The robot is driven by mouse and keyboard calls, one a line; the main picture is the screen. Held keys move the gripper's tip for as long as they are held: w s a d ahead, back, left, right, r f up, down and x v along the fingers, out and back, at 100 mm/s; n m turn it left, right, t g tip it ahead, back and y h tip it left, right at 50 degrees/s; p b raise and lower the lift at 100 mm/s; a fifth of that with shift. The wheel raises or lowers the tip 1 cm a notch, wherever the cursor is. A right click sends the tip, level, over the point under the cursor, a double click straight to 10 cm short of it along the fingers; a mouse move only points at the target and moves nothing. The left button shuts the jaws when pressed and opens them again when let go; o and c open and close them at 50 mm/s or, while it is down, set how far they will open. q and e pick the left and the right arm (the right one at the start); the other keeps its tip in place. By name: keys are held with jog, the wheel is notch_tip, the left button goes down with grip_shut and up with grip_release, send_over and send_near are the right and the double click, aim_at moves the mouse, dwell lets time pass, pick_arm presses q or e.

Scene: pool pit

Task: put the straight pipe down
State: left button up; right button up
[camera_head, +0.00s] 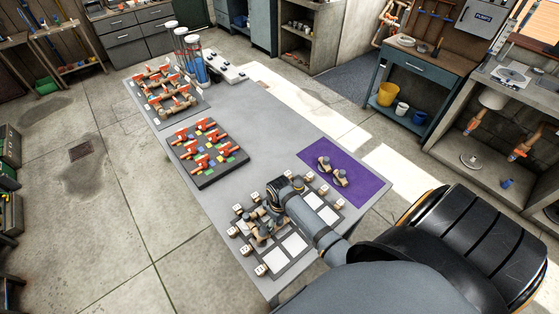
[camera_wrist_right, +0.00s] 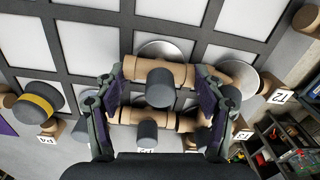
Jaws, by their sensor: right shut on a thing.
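My right gripper (camera_head: 272,218) is low over the near end of the grey table, at a board with white squares (camera_head: 290,246). The right wrist view shows its two purple-padded fingers (camera_wrist_right: 161,84) on either side of tan pipe pieces. One tan piece (camera_wrist_right: 180,74) spans between the fingertips, with a dark grey cylinder at its middle. A second tan piece (camera_wrist_right: 175,118) lies parallel, nearer the palm. The gripper is shut on a pipe; which tan piece is the straight pipe, and whether it touches the board, I cannot tell. My left gripper is not in view.
Several tagged blocks (camera_head: 261,269) line the board. A purple mat (camera_head: 359,187) with pipe fittings lies to its right. A dark tray of red-handled valves (camera_head: 207,178) and a rack of fittings stand further back. The table's middle (camera_head: 262,130) is clear.

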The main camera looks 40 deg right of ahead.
jog(key=o, duration=1.3)
jog(key=shift+f, duration=0.1)
jog(key=shift+o, duration=0.2)
notch_tip(320, 180, up, 11)
jog(key=b, duration=0.2)
jog(key=shift+b, duration=0.3)
jog(key=shift+r, duration=0.7)
jog(key=shift+f, duration=0.1)
